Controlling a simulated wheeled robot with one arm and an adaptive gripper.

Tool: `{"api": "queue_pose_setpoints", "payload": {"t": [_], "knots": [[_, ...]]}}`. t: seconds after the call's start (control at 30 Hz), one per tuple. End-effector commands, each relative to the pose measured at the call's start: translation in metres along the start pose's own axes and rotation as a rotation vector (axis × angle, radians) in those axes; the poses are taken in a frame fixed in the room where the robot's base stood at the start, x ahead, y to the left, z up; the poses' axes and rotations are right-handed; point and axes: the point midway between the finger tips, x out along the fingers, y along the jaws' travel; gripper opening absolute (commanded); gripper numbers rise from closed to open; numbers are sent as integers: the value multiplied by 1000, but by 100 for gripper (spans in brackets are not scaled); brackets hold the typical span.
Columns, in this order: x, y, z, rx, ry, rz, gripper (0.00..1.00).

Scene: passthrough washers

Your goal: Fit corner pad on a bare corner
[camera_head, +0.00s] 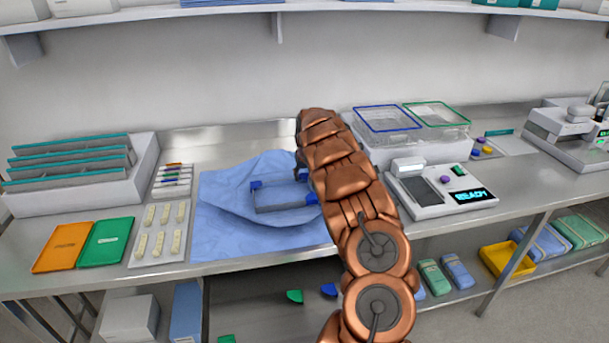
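A small grey rectangular frame (283,208) lies on a rumpled blue cloth (225,215) on the steel bench. A blue corner pad (255,185) sits at its back left corner, and another blue pad (312,198) shows at its front right. More blue shows at the back right, partly behind my arm. The front left corner looks bare grey. My copper arm reaches over the bench and covers the area right of the frame. Only a dark edge of my gripper (299,162) shows beside the arm, near the frame's back right corner. Its fingers and anything in them are hidden.
Left of the cloth are a tray of pale pieces (160,232), orange and green folders (108,243) and a white rack (85,170). Right are clear bins (410,130) and a device reading READY (440,190). Green (294,297) and blue (328,290) pieces lie below the bench.

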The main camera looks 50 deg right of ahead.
Motion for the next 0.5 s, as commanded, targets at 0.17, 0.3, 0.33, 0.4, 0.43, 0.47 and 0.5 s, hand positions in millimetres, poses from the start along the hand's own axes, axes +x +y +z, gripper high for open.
{"api": "queue_pose_setpoints", "payload": {"t": [0.17, 0.3, 0.33, 0.4, 0.43, 0.47, 0.5], "knots": [[6, 0, 7, 0, -16, -1, 61], [5, 0, 6, 0, -13, -1, 73], [5, 0, 5, 0, -13, -1, 73], [4, 0, 5, 0, -11, -1, 73], [4, 0, 5, 0, -11, -1, 73], [4, 0, 4, 0, -11, -1, 73], [4, 0, 4, 0, -10, -1, 73]]}}
